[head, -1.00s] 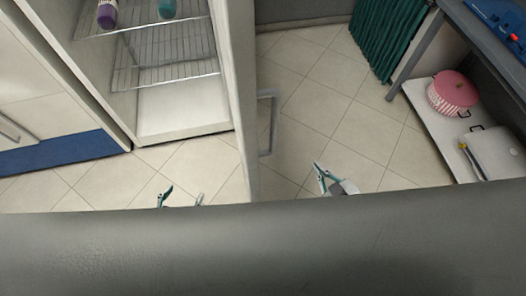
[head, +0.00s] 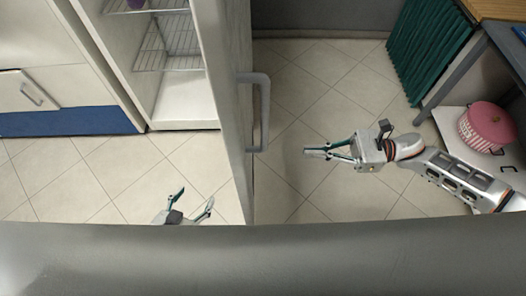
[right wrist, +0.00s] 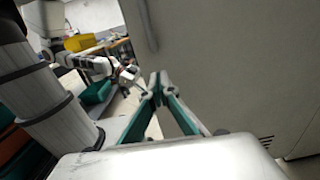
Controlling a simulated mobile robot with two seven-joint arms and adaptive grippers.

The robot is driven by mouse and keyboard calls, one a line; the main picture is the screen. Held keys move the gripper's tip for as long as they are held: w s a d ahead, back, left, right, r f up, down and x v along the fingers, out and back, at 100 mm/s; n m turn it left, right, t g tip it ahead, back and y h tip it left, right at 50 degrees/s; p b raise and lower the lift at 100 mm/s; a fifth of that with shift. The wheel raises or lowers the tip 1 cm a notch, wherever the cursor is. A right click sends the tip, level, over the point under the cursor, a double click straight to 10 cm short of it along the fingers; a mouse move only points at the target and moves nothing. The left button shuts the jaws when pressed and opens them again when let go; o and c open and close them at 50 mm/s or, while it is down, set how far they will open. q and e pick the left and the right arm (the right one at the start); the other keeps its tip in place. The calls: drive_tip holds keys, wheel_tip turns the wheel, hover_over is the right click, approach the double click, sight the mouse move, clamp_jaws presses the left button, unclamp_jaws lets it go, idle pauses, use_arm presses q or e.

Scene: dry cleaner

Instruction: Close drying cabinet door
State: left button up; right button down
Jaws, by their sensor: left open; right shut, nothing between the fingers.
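The drying cabinet (head: 185,108) stands open at the upper left in the head view, with wire shelves inside. Its door (head: 226,70) stands swung out toward me, seen nearly edge-on, with a grey bar handle (head: 262,115) on its right face. My right gripper (head: 310,151) is shut and empty over the floor, to the right of the door and apart from the handle. In the right wrist view its fingertips (right wrist: 158,78) meet before a large pale panel. My left gripper (head: 196,200) is open and empty, low on the left side of the door.
A purple item (head: 136,3) sits on a cabinet shelf. A white drawer front (head: 25,90) above a blue base is at the left. A table with a lower shelf holding a pink striped pot (head: 487,127) stands at the right, beside a green curtain (head: 425,45). Tiled floor (head: 300,90) is clear.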

drive_tip(key=a+p, duration=0.4)
drive_tip(key=a, duration=0.9)
drive_tip(key=shift+a+p, duration=0.3)
drive_tip(key=shift+a, duration=0.1)
drive_tip(key=shift+s, duration=0.1)
drive_tip(key=shift+a, duration=0.15)
